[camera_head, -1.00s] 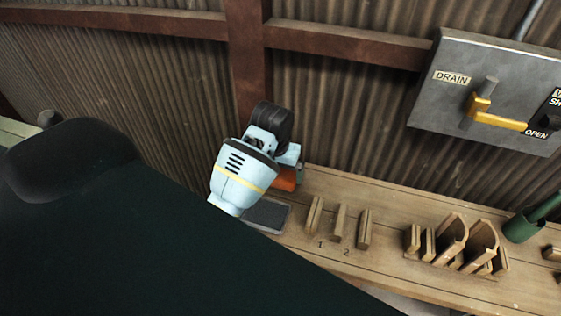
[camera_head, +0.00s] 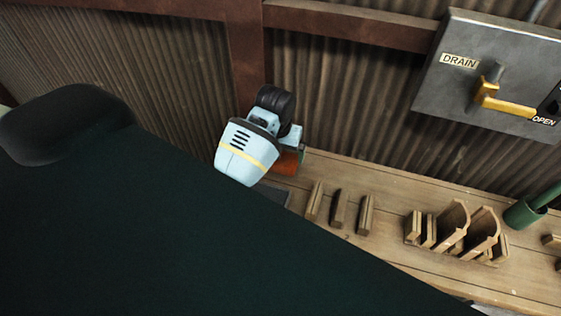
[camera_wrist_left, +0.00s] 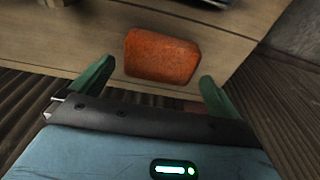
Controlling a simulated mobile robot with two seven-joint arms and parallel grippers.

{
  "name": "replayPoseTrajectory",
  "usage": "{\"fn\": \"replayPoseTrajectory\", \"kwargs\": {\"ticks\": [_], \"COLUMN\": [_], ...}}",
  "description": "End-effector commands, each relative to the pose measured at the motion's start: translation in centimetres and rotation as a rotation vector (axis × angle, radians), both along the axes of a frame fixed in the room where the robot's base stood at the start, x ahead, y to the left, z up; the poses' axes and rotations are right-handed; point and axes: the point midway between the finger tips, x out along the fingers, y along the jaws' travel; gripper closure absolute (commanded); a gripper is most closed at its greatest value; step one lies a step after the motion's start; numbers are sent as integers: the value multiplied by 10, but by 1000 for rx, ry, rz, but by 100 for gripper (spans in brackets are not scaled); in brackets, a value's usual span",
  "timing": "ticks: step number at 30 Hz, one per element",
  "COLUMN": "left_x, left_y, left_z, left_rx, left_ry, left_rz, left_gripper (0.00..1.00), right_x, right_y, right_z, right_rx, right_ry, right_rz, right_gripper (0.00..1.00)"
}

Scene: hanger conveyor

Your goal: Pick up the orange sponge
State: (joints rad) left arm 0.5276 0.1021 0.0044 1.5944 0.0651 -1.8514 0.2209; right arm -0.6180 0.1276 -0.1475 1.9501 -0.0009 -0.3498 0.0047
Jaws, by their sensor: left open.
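The orange sponge (camera_wrist_left: 162,56) lies on the wooden shelf in the left wrist view, near the shelf's edge. My left gripper (camera_wrist_left: 157,83) is open, with one green finger on each side of the sponge's near end. I cannot tell whether the fingers touch it. In the head view the sponge (camera_head: 287,162) shows only in part, behind my light blue left gripper (camera_head: 299,150). My right gripper is not in view.
The wooden shelf (camera_head: 390,255) runs along a corrugated wall. It carries wooden blocks (camera_head: 339,208), a slotted wooden rack (camera_head: 452,226), a green holder (camera_head: 523,214) and a dark flat pad (camera_head: 283,197). A grey panel with a yellow lever (camera_head: 498,101) hangs above.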

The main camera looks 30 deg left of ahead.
Motion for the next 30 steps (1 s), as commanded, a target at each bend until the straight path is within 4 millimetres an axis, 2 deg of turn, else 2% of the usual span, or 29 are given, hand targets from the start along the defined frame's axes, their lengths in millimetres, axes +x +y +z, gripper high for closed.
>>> {"fn": "replayPoseTrajectory", "kwargs": {"ticks": [3, 7, 17, 24, 30], "left_x": [2, 5, 5, 5, 5], "left_y": [1, 1, 1, 1, 2], "left_z": [-19, -33, -39, -39, -38], "left_rx": [0, 0, 0, 0, 0], "left_ry": [4, 2, 1, 1, 1], "left_rz": [0, 0, 0, 0, 0], "left_gripper": [0, 0, 0, 31, 31], "right_x": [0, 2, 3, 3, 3], "right_y": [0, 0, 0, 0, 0], "right_z": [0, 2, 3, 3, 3], "right_rx": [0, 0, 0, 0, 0], "right_ry": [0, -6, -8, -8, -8], "right_rz": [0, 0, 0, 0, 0], "right_gripper": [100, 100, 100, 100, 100]}}
